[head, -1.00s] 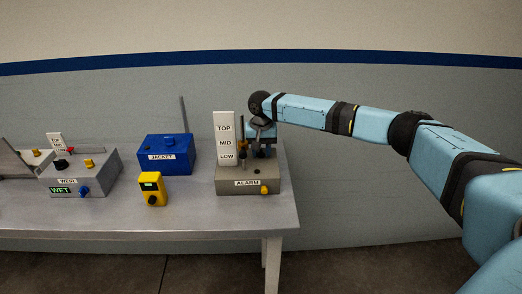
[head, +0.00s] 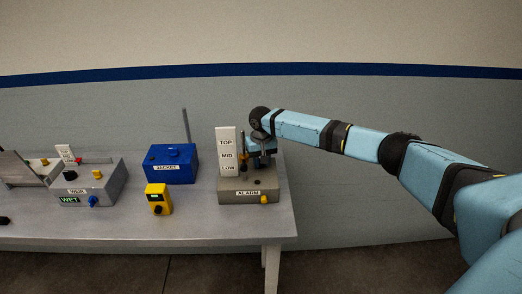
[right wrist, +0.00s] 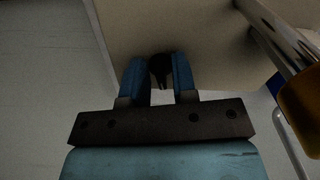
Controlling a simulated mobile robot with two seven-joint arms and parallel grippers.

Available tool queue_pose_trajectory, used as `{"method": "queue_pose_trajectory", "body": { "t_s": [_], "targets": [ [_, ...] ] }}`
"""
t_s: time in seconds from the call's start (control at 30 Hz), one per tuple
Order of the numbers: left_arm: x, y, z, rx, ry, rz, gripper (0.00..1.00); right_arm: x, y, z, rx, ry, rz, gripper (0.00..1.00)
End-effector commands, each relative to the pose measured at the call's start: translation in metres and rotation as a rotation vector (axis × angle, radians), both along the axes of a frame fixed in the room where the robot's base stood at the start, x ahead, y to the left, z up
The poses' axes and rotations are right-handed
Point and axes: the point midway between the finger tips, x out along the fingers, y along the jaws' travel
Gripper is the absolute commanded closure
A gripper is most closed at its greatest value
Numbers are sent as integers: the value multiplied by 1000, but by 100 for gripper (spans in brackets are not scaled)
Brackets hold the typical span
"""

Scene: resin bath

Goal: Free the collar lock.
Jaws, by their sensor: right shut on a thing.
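The grey ALARM box (head: 232,197) stands at the right end of the table, with a white TOP/MID/LOW scale board (head: 226,143) on it. My right gripper (head: 262,160) is over the box, right of the rod. In the right wrist view its blue fingers (right wrist: 160,64) are shut on a small black knob-like part (right wrist: 160,72). An orange block (right wrist: 302,104) and shiny rod are right of the fingers. I cannot tell which part is the collar lock. My left gripper is out of view.
Left of the ALARM box are a blue JACKET box (head: 170,166) with a tall rod behind it, a yellow hand-held unit (head: 158,198), and a grey WEIR box (head: 112,186) showing WET.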

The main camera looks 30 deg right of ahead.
Motion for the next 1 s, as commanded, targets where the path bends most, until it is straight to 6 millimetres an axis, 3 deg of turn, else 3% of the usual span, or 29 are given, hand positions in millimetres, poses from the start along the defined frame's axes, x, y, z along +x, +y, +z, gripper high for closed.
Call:
{"method": "queue_pose_trajectory", "body": {
  "t_s": [0.03, 0.1, 0.4, 1.0],
  "targets": [
    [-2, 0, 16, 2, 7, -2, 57, -1, 1, 8, 3, 5, 37, 98],
    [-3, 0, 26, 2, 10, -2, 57, -1, 0, 7, 3, 5, 100, 98],
    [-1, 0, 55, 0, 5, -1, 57, -1, -2, 3, 1, 3, 386, 98],
    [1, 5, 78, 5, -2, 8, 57, 1, -5, 1, 1, -1, 954, 98]
  ]
}}
